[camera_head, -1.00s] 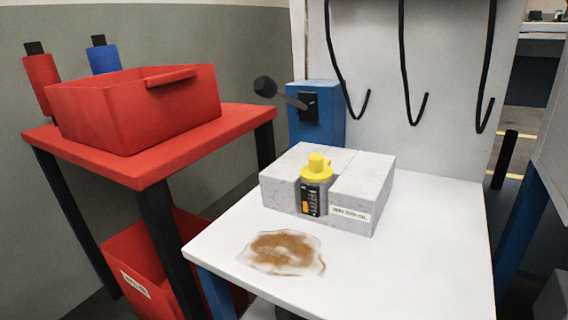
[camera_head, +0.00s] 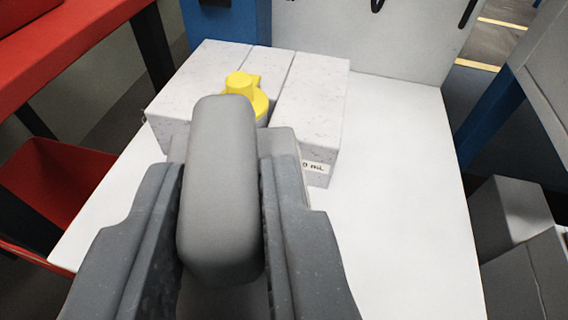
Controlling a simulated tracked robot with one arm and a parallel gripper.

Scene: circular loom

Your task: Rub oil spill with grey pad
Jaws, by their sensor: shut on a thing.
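My gripper (camera_head: 222,220) is shut on the grey pad (camera_head: 218,185), a rounded block standing upright between the two dark fingers. The pad and gripper are over the white table (camera_head: 405,225), in front of the speckled block holder. They cover the near middle of the table top. The oil spill is not visible in this view; the pad and gripper hide the area in front of the holder. I cannot tell whether the pad touches the table.
A speckled grey holder (camera_head: 315,95) with a yellow-capped bottle (camera_head: 243,88) stands at the back of the table. A red bin (camera_head: 60,180) and red table (camera_head: 60,50) are at the left. Grey boxes (camera_head: 510,215) are at the lower right. The table's right side is clear.

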